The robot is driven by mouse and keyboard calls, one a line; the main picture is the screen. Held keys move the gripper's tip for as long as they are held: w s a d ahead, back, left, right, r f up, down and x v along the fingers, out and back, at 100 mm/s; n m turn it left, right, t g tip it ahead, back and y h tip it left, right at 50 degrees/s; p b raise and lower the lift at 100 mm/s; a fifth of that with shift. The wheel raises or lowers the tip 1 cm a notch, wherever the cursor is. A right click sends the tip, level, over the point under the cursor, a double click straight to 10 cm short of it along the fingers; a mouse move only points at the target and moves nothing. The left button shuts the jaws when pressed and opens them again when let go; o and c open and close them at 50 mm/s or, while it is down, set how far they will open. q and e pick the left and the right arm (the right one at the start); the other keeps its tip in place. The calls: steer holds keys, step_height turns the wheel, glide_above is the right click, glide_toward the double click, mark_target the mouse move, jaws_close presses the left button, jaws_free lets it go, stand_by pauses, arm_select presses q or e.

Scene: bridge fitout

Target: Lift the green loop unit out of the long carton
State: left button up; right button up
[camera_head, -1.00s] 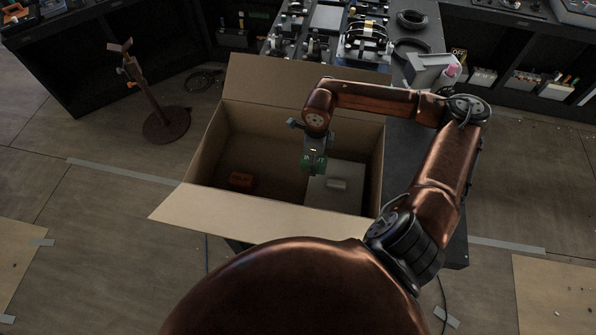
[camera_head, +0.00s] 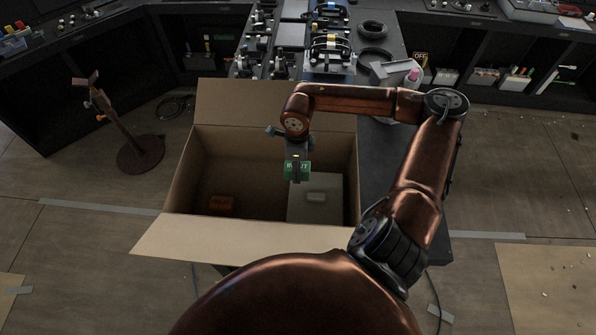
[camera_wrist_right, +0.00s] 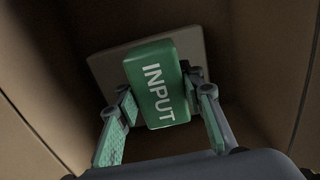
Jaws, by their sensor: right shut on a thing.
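The green loop unit (camera_head: 297,170) is a green block, lettered INPUT in the right wrist view (camera_wrist_right: 158,88). My right gripper (camera_head: 297,158) points down and is shut on it. In the wrist view its fingers (camera_wrist_right: 162,112) stand on either side of the unit. The long carton (camera_head: 178,228) is open, flaps out, and the unit shows within its opening. Cardboard walls show around the unit in the wrist view. Its exact height against the rim is hard to tell. My left gripper is not in view.
A dark bench (camera_head: 385,160) adjoins the carton's right side. A rusty stand (camera_head: 140,152) stands on the floor at left.

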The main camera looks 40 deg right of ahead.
steer(key=shift+r+p, duration=1.3)
steer(key=shift+r, duration=2)
